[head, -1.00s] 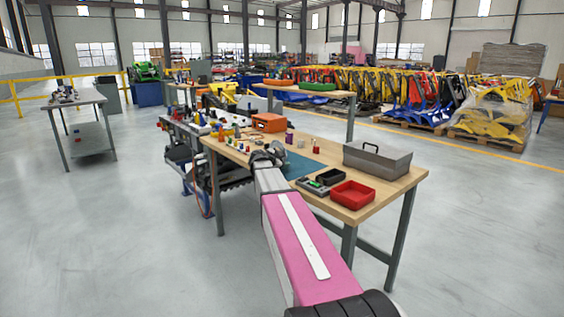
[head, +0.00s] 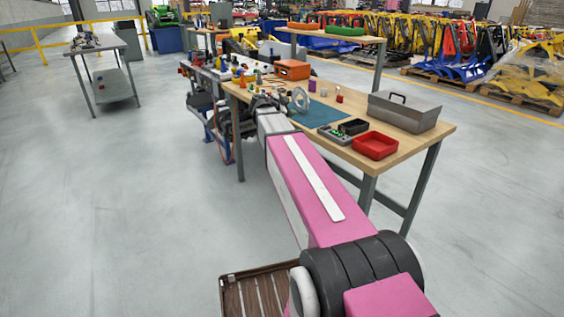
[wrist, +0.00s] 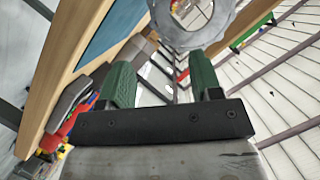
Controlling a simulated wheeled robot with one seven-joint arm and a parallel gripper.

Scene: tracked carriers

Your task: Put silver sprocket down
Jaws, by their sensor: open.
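The silver sprocket (head: 294,100) is a toothed grey ring with a large hole. In the head view it looks upright at the left edge of the teal mat (head: 322,115) on the workbench. In the wrist view the sprocket (wrist: 194,40) is cut off by the top edge, just beyond my fingertips. My gripper (wrist: 163,70) is open, its two green fingers apart with nothing between them. I cannot tell whether the right finger touches the sprocket. In the head view my fingers are hidden or too small to make out.
On the wooden workbench (head: 408,147) are a red bin (head: 375,145), a black bin (head: 354,126), a grey toolbox (head: 404,112), an orange case (head: 292,69) and several small parts. A brown slatted pallet (head: 255,292) lies at the bottom.

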